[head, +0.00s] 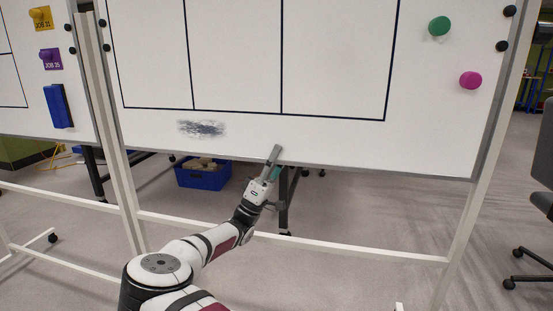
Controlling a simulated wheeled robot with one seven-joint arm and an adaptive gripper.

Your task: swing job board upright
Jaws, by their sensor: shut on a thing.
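The job board (330,135) is a large white panel with a black ruled grid and a grey rim. It fills the upper part of the head view, and its top is out of view. It hangs between the white posts of a stand (122,190); its tilt is hard to judge from here. My gripper (273,158) is at the board's lower rim, left of its middle. Its jaws are shut on the rim, with one finger showing in front of the white face. The far finger is hidden.
A second white board (25,120) stands at left, with yellow (41,18) and purple (51,58) job tags. Green (439,26) and pink (470,80) magnets sit on the board. A stand crossbar (330,244) runs below. A blue bin (203,178) is behind; a chair (540,200) is right.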

